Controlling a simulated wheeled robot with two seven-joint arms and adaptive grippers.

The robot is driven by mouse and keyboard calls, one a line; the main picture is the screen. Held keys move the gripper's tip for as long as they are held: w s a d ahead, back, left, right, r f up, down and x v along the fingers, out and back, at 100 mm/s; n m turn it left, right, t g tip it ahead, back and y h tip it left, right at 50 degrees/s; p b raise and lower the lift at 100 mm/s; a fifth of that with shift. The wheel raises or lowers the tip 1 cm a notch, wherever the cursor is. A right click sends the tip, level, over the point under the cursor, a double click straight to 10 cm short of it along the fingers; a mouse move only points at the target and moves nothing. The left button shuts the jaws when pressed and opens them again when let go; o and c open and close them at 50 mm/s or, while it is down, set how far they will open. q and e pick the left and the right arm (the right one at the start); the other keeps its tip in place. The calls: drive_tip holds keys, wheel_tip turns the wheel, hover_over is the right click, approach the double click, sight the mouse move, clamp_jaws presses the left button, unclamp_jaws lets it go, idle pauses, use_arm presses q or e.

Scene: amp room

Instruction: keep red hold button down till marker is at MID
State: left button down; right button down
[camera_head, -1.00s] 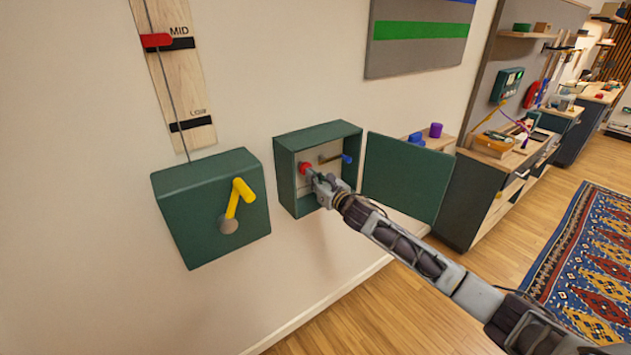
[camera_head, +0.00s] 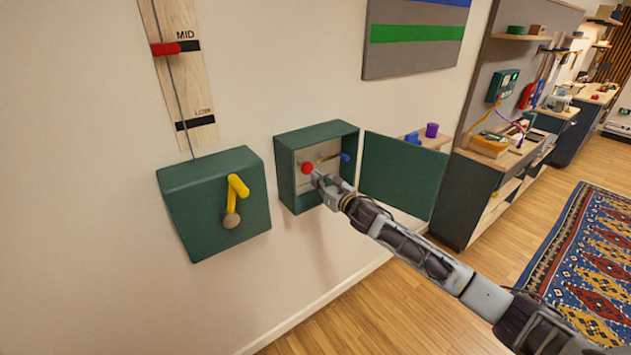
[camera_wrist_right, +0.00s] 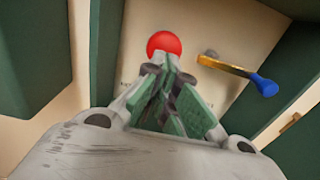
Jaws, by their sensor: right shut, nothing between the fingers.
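The red hold button (camera_head: 307,168) is inside the open green wall box (camera_head: 283,176). My right gripper (camera_head: 316,179) is shut and empty, its fingertips just in front of the button and a little below it. In the right wrist view the button (camera_wrist_right: 164,42) shows round beyond the closed fingertips (camera_wrist_right: 158,62); contact cannot be told for certain. The red marker (camera_head: 165,48) on the wooden wall scale (camera_head: 181,90) is level with the black MID band (camera_head: 191,46), well above the LOW band (camera_head: 195,124). My left gripper is not in view.
A lever with a blue tip (camera_head: 345,157) is right of the button. The box's green door (camera_head: 405,175) hangs open on the right. A green box with a yellow crank (camera_head: 236,190) is on the wall to the left. A workbench stands further right.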

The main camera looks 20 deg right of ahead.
drive_tip(key=shift+s, duration=0.3)
drive_tip(key=b+v, duration=0.2)
drive_tip(key=v, duration=0.7)
drive_tip(key=shift+s+d, duration=0.2)
drive_tip(key=shift+s, duration=0.1)
drive_tip(key=shift+r, duration=0.1)
idle(1.1)
